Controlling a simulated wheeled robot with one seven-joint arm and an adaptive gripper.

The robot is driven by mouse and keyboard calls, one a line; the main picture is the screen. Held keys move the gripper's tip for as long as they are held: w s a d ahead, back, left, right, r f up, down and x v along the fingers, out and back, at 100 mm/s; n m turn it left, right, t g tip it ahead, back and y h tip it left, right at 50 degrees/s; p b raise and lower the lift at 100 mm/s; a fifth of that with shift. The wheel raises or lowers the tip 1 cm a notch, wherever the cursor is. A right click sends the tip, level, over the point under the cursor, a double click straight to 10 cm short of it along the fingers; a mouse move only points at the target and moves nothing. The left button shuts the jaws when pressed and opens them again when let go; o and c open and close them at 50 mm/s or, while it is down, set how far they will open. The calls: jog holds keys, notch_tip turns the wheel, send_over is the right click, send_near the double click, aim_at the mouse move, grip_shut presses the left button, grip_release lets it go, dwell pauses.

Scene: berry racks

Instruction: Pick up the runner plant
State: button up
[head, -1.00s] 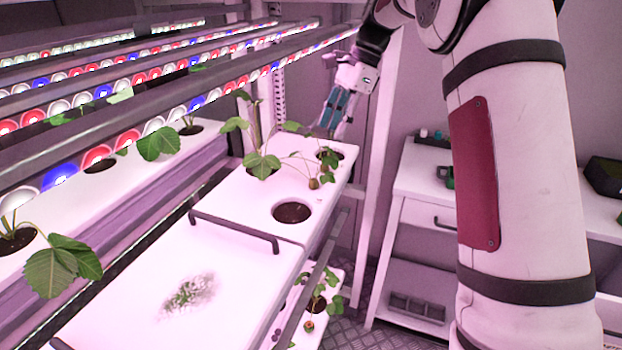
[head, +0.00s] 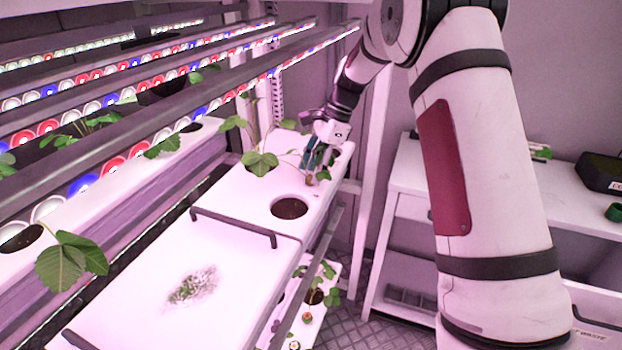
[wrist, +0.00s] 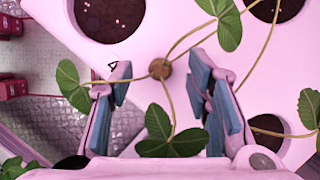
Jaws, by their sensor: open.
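The runner plant shows in the wrist view as a small round brown plug (wrist: 160,69) with thin stems and green leaves spreading from it, over the white tray surface. In the head view its plug (head: 311,181) is small and partly hidden by my gripper. My gripper (wrist: 159,82) is open, with one blue-padded finger on each side of the plug. Neither finger appears to touch the plug. In the head view my gripper (head: 311,163) is low over the far end of the white tray (head: 240,190).
An empty-looking round hole with dark soil (head: 290,207) lies in front of the plant. A larger leafy plant (head: 260,163) stands to its left. Light bars (head: 200,107) run above the left side. A rack post (head: 372,190) stands to the right, with a white table (head: 410,180) beyond.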

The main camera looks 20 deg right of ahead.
jog(key=shift+x, duration=0.75)
jog(key=c, duration=0.8)
jog(key=shift+r, duration=0.15)
jog(key=shift+r, duration=0.55)
jog(key=shift+s+r+b, duration=0.2)
jog(key=shift+s+r, duration=0.05)
jog(key=shift+r, duration=0.3)
jog(key=shift+s+r+b, duration=0.15)
jog(key=shift+s+r, duration=0.1)
jog(key=shift+r, duration=0.35)
jog(key=s, duration=0.5)
jog(key=s+r, duration=0.1)
jog(key=s, duration=0.9)
jog(key=shift+r, duration=0.2)
jog(key=shift+o, duration=0.8)
grip_shut()
